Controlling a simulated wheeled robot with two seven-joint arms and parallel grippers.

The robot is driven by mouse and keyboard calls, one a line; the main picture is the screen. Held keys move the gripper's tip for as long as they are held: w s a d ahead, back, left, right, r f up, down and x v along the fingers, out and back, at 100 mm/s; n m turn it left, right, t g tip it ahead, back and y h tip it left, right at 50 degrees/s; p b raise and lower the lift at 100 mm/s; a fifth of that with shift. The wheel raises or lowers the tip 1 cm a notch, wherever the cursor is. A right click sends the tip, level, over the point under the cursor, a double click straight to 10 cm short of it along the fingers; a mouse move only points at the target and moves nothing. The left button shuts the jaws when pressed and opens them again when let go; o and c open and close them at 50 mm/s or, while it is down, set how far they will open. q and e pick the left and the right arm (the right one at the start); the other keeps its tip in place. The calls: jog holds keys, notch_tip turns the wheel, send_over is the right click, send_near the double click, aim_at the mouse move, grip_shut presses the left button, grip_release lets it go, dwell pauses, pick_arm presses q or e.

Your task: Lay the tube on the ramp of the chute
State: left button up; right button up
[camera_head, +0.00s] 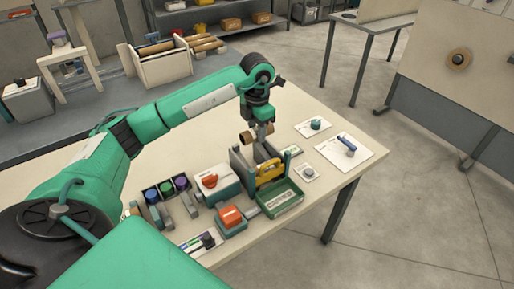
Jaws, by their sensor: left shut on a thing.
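My left gripper (261,131) reaches in from the left and points down above the table. It is shut on a short brown tube (246,139), which lies across the fingers with an end showing on either side. The chute (240,163) stands right below, with dark upright walls, a yellow piece (269,169) at its front and a green tray (281,200) before it. The tube is over the back of the chute. I cannot tell whether it touches the ramp, which is mostly hidden. My right gripper is not in view.
On the table (311,97), a box with a red knob (210,181), an orange-topped block (230,215) and a rack of coloured spools (166,189) stand left of the chute. White plates with a green knob (316,124) and a blue handle (347,144) lie to the right.

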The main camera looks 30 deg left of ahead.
pick_arm(q)
notch_tip(320, 180, down, 8)
jog(key=shift+f+p, duration=0.25)
jog(key=shift+p, duration=0.45)
jog(key=shift+f+b, duration=0.6)
jog(key=o, duration=0.5)
jog(key=shift+o, duration=0.8)
jog(key=shift+f, duration=0.1)
